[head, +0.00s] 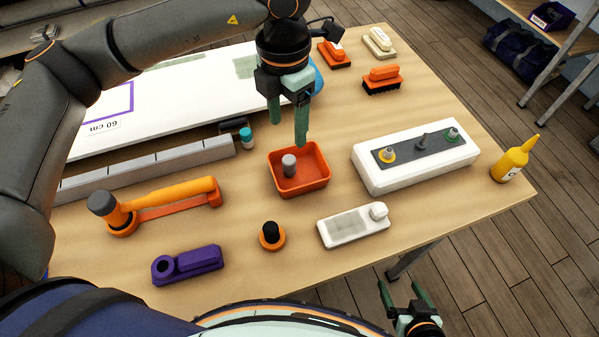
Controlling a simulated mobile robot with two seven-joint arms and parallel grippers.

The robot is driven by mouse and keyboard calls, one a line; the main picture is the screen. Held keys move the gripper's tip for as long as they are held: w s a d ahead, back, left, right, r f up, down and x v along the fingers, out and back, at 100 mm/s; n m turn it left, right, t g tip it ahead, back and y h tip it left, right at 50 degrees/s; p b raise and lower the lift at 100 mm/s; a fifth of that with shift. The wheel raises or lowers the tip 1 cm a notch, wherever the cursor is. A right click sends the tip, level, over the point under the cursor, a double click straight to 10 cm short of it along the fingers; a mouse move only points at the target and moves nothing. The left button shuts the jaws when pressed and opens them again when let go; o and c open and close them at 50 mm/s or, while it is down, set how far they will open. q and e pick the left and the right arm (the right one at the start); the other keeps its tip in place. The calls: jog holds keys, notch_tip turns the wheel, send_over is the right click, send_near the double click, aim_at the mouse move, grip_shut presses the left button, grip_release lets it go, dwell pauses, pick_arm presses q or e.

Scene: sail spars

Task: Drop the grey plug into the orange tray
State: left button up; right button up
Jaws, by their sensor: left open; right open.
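The orange tray (318,180) stands on the wooden table near the middle. A grey plug (289,168) with a paler top is inside the tray, toward its left side, and looks upright. My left gripper (288,133) is above the tray's back edge, pointing down, with its fingers apart and nothing between them. It is apart from the plug. My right gripper (402,289) is open and empty, low at the bottom right beyond the table's front edge.
A white block (400,177) with several pegs stands right of the tray. In front are a white device (345,229), a black-topped orange knob (271,236) and a purple holder (190,264). An orange-handled tool (165,203) lies left. A yellow bottle (512,162) stands near the right edge.

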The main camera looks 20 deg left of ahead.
pick_arm(q)
jog(key=shift+r, duration=2.3)
